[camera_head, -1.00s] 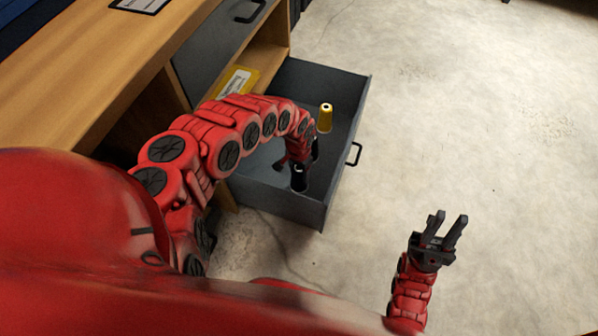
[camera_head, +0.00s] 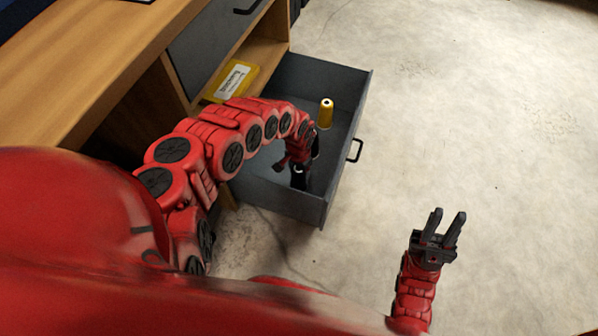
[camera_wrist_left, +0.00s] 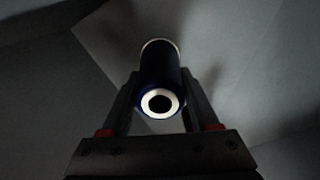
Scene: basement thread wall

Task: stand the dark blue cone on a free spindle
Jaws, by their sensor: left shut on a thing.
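The dark blue cone (camera_wrist_left: 160,80) is between the fingers of my left gripper (camera_wrist_left: 158,110) in the left wrist view. Its pale end ring with a dark hole faces the camera. In the head view my left gripper (camera_head: 299,178) reaches down inside the open drawer; the dark fingers and cone are hard to tell apart there. No free spindle can be made out in either view.
The grey drawer (camera_head: 283,201) is pulled out from a wooden workbench (camera_head: 100,62). A yellow cone (camera_head: 326,113) stands inside it, near my left wrist. A yellow labelled case (camera_head: 232,82) lies on the open shelf beside it. Bare concrete floor is free at right.

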